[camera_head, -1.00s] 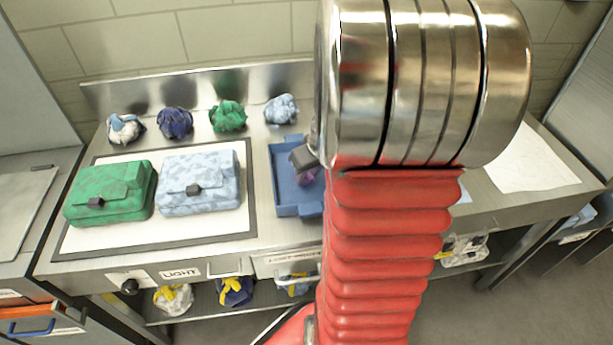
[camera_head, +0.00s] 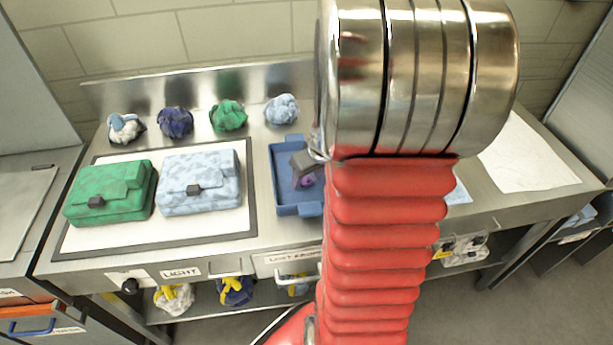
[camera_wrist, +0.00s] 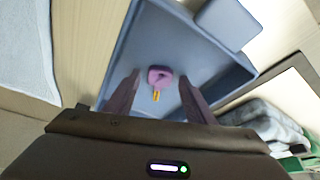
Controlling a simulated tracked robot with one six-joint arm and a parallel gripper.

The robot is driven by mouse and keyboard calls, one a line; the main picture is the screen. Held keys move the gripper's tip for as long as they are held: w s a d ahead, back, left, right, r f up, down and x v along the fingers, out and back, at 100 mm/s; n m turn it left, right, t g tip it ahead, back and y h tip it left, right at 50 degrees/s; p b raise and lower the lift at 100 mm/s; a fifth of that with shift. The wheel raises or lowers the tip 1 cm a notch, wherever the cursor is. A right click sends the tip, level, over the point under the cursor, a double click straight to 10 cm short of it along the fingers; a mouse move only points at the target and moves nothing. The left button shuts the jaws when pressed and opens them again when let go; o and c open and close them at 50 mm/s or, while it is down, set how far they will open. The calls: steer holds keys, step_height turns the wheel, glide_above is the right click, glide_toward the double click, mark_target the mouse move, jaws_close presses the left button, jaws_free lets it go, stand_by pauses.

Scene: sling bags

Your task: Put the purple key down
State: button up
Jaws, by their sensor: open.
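The purple key (camera_wrist: 160,76) has a purple head and a short yellow end. It lies in the blue tray (camera_wrist: 228,75), between and beyond the tips of my gripper (camera_wrist: 158,83) in the wrist view. My gripper's fingers are apart, with space on both sides of the key. In the head view, my gripper (camera_head: 304,166) is over the blue tray (camera_head: 284,200), and a bit of the purple key (camera_head: 307,182) shows below it. My arm hides the right part of the tray.
A green bag (camera_head: 110,193) and a light blue bag (camera_head: 200,182) sit on a white, dark-edged board left of the tray. Several crumpled bags, including a green one (camera_head: 228,116), line the back. A white sheet (camera_head: 525,155) lies on the right of the counter.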

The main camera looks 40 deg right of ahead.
steer(key=shift+r, duration=0.1)
steer(key=d+v, duration=0.1)
steer(key=v, duration=1.1)
steer(key=shift+a, duration=0.45)
steer(key=s+a+r, duration=0.1)
steer(key=a+r, duration=0.1)
steer(key=a, duration=0.7)
steer(key=s+a+r+n, duration=0.1)
steer(key=s+a+r, duration=0.1)
steer(key=a, duration=0.7)
steer(key=s+a+r+n+t+y, duration=0.1)
steer(key=s+a+r, duration=0.1)
steer(key=a, duration=0.7)
steer(key=shift+r, duration=0.4)
steer(key=shift+a, duration=0.1)
